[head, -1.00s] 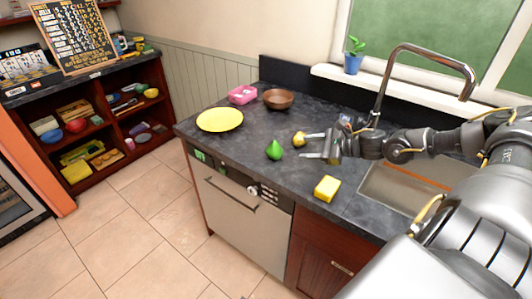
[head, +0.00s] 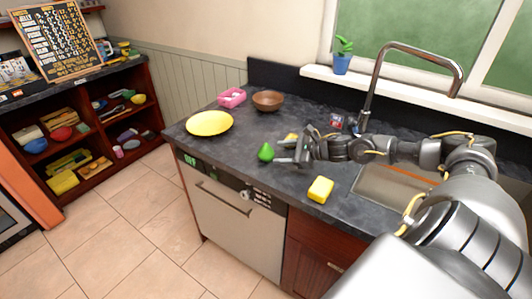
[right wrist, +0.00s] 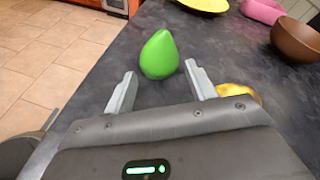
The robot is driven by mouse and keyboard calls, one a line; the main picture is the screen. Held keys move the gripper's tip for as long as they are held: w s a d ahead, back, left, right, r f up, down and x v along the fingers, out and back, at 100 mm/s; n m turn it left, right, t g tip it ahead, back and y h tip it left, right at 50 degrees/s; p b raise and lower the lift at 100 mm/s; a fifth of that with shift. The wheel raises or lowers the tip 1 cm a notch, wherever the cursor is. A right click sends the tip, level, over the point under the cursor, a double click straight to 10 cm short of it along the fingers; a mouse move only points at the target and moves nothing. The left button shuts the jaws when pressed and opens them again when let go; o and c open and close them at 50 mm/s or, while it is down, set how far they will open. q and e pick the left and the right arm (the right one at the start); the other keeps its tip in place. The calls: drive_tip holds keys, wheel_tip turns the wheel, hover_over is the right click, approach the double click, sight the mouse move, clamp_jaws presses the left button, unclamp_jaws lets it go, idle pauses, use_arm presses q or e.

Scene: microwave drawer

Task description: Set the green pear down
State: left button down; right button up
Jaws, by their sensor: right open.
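The green pear (head: 266,152) stands upright on the dark countertop, left of my right gripper (head: 280,152). In the right wrist view the pear (right wrist: 159,55) is just beyond the two fingertips of the right gripper (right wrist: 160,80), roughly centred between them. The fingers are apart with nothing between them, and the pear's base rests on the counter. My left gripper is not in view.
A yellow fruit (right wrist: 240,93) lies beside the right finger, partly hidden. A yellow plate (head: 210,123), pink container (head: 231,98) and brown bowl (head: 268,100) stand farther back. A yellow sponge (head: 320,189) lies near the front edge. The sink (head: 385,190) is to the right.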

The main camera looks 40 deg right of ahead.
sight(272, 153)
drive_tip(key=shift+w+a+p, duration=0.2)
drive_tip(key=shift+p, duration=0.15)
drive_tip(key=p+x, duration=0.2)
drive_tip(key=x, duration=0.2)
drive_tip(key=shift+w+a, duration=0.1)
drive_tip(key=shift+w+a+f, duration=0.1)
drive_tip(key=shift+w+f, duration=0.05)
drive_tip(key=shift+f, duration=0.05)
drive_tip(key=shift+c, duration=0.5)
drive_tip(key=c, duration=0.7)
